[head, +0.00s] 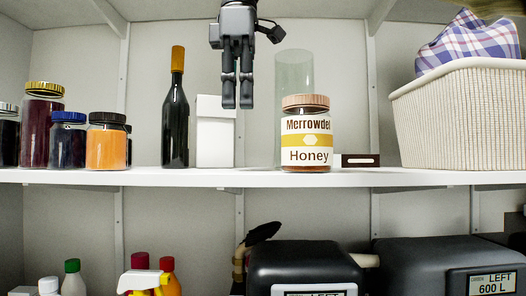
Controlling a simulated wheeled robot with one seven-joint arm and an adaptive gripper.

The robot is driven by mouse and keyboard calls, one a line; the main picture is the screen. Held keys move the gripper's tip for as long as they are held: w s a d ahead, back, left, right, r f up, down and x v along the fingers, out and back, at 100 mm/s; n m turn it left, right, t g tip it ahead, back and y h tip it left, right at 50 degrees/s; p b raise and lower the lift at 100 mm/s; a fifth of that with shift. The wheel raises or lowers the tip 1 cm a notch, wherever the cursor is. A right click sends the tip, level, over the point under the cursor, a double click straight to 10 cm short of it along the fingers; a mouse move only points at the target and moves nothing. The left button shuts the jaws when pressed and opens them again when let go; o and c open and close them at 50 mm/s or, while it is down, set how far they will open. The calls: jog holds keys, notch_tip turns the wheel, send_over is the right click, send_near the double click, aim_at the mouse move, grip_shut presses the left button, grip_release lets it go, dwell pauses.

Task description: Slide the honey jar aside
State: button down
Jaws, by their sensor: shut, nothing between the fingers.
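The honey jar (306,140) stands upright on the white shelf (210,178), right of the middle of the head view. It has a brown lid and a white and yellow label reading "Merrowdel Honey". My gripper (237,104) hangs down from the top of the view, left of the jar and apart from it. Its fingers are shut and empty, with the tips at about the height of the jar's lid.
A clear glass cylinder (294,72) stands behind the jar, and a small dark box (360,160) lies right of it. A white box (215,135) and a dark bottle (175,120) stand left. A basket (460,118) is far right. Several jars (106,145) are far left.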

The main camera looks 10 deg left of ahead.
aim_at(306, 136)
notch_tip(306, 136, down, 8)
jog(key=shift+d+f, duration=0.1)
jog(key=shift+f, duration=0.1)
jog(key=shift+w+d+f, duration=0.2)
jog(key=shift+d, duration=0.1)
jog(key=shift+w+d+p, duration=0.2)
jog(key=shift+d+p, duration=0.6)
jog(key=shift+d, duration=0.75)
jog(key=shift+w+d+f, duration=0.1)
jog(key=shift+w, duration=0.1)
jog(key=shift+d, duration=0.1)
